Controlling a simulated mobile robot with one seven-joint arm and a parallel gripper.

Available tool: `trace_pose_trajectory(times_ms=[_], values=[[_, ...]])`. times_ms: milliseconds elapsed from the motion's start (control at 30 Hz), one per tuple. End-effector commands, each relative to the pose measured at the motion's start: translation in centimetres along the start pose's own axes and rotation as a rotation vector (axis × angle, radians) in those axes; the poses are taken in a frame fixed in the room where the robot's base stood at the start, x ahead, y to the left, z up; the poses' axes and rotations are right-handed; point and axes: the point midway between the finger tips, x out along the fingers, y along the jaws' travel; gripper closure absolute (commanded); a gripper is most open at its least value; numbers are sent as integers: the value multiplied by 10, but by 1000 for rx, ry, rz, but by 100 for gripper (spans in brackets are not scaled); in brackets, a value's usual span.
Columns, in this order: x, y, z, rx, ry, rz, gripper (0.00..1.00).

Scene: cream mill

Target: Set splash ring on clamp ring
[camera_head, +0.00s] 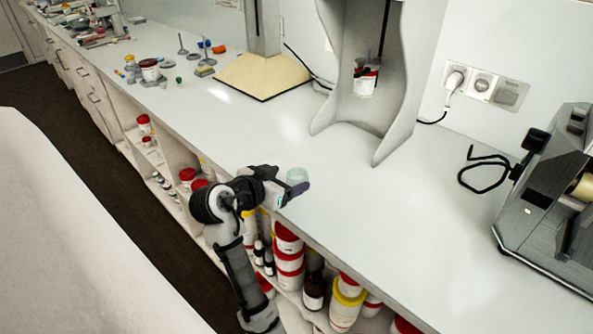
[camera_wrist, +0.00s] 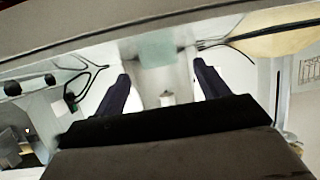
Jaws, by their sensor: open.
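A small translucent pale-green ring or cup (camera_head: 297,175), which looks like the splash ring, is at the front edge of the bench. My gripper (camera_head: 288,184) is there with its dark fingers open around or just short of it. In the wrist view the pale-green piece (camera_wrist: 155,47) shows just beyond and between the open fingertips (camera_wrist: 161,75). I cannot tell whether the fingers touch it. A white and red jar (camera_head: 365,84) with a dark band at its top stands in the grey mill stand (camera_head: 333,112). The band may be the clamp ring, but it is too small to tell.
A cream board with a post (camera_head: 262,77) stands left of the mill stand. A grey machine (camera_head: 548,215) and loose black cable (camera_head: 485,168) are at right. The middle bench is clear; tubs fill shelves below.

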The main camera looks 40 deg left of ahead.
Motion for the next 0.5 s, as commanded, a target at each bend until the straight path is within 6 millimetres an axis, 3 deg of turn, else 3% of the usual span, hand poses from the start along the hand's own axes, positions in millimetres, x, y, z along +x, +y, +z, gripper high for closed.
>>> trace_pose_trajectory(times_ms=[200, 500], values=[[35, 0, -1, -1, -1, 3, 26], [51, 0, 0, 0, 1, -1, 26]])
